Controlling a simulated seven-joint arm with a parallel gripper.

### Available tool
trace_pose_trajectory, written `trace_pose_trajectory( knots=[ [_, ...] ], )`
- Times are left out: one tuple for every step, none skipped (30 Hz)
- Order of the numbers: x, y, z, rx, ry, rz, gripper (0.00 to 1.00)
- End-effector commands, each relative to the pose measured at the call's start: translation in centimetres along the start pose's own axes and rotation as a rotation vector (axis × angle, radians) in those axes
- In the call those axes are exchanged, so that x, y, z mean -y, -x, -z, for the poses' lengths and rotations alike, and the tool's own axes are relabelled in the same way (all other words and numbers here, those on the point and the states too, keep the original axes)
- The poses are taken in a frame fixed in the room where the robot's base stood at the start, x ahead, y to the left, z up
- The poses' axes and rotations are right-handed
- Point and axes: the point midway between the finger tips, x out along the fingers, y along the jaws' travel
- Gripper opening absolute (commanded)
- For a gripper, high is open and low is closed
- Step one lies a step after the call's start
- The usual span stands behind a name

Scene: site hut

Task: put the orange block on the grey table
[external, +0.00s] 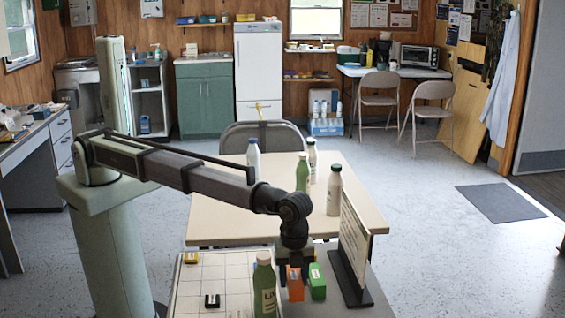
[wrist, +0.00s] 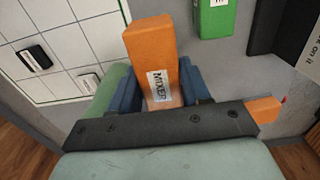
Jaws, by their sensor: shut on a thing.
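The orange block (external: 295,285) is upright between the fingers of my gripper (external: 294,264), at the front of the external view. In the wrist view, the orange block (wrist: 150,48) carries a white label, and the blue fingers of my gripper (wrist: 160,88) are shut on its two sides. The grey table (external: 345,303) is below and around it; its grey top also shows in the wrist view (wrist: 222,62). I cannot tell whether the block's base touches the table.
A green block (external: 317,283) stands close right of the orange one. A green bottle (external: 265,290) stands close left. A sign on a black stand (external: 352,245) is farther right. A white gridded board (external: 205,275) lies left. The beige table (external: 225,215) behind holds several bottles.

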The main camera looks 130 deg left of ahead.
Motion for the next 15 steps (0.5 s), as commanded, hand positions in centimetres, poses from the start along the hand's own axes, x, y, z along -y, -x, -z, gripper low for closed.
trace_pose_trajectory(
  knots=[
    [0.0, -0.6, 0.0, 0.001, 0.0, -0.001, 0.12],
    [0.0, -0.9, 0.0, 0.0, 0.0, 0.0, 0.12],
    [0.0, -1.2, 0.0, 0.0, 0.0, 0.0, 0.12],
    [0.0, -1.3, 0.0, 0.0, 0.0, 0.0, 0.12],
    [0.0, -1.4, 0.0, -0.001, 0.0, 0.001, 0.12],
    [0.0, -1.6, 0.0, -0.001, 0.0, 0.001, 0.12],
    [0.0, -1.7, 0.0, -0.001, 0.0, 0.001, 0.12],
    [0.0, -1.8, 0.0, -0.001, 0.0, 0.001, 0.12],
    [0.0, -2.0, 0.0, 0.0, 0.0, 0.0, 0.12],
    [0.0, -2.2, 0.0, 0.0, 0.0, 0.0, 0.12],
    [0.0, -2.5, 0.0, 0.0, 0.0, 0.0, 0.12],
    [0.0, -3.0, 0.0, 0.001, 0.0, -0.001, 0.12],
    [0.0, -3.4, 0.0, 0.001, 0.0, -0.001, 0.12],
    [0.0, -3.7, 0.0, 0.001, 0.0, -0.001, 0.12],
    [0.0, -4.3, 0.0, 0.001, 0.0, -0.001, 0.12]
  ],
)
